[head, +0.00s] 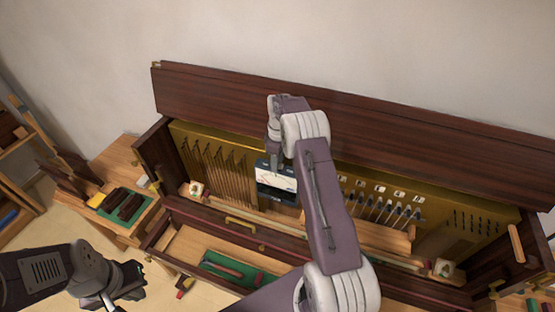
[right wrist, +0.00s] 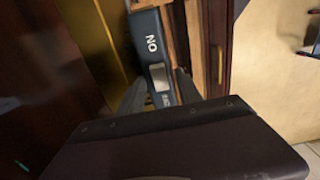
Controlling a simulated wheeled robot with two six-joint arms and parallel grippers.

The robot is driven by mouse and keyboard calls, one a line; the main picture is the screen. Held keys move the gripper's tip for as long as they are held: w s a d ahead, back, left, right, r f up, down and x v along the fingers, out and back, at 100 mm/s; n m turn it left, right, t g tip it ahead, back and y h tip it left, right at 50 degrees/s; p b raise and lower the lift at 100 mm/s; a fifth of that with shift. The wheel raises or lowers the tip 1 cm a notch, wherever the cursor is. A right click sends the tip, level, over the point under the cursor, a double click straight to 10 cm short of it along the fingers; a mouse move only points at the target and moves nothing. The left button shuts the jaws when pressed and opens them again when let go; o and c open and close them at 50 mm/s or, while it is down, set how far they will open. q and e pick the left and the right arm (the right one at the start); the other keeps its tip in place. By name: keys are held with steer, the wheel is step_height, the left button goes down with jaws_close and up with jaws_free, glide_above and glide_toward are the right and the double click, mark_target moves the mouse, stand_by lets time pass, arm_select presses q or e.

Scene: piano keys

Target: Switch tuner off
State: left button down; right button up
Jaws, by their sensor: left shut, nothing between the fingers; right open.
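The tuner (head: 278,181), a dark box with a pale dial face, stands inside the open piano, left of the middle. In the right wrist view its dark blue panel (right wrist: 148,30) carries the letters ON, turned round, and a silver switch (right wrist: 159,77). A second label below the switch is partly hidden. My right gripper (head: 274,162) is just over the tuner. In the right wrist view the gripper (right wrist: 160,95) is open, its fingers either side of the switch end; contact cannot be told. My left gripper (head: 126,281) is shut and empty, low at the left.
The piano's raised lid (head: 330,125) stands behind. Hammers and pins (head: 385,211) lie right of the tuner. A wooden side table (head: 125,150) with a green mat stands left. A green tray area (head: 235,270) lies in front. My right arm hides the piano's middle.

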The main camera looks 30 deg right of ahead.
step_height(320, 180, up, 9)
steer(key=b, duration=0.3)
steer(key=shift+s+d+f, duration=0.1)
steer(key=shift+f, duration=0.1)
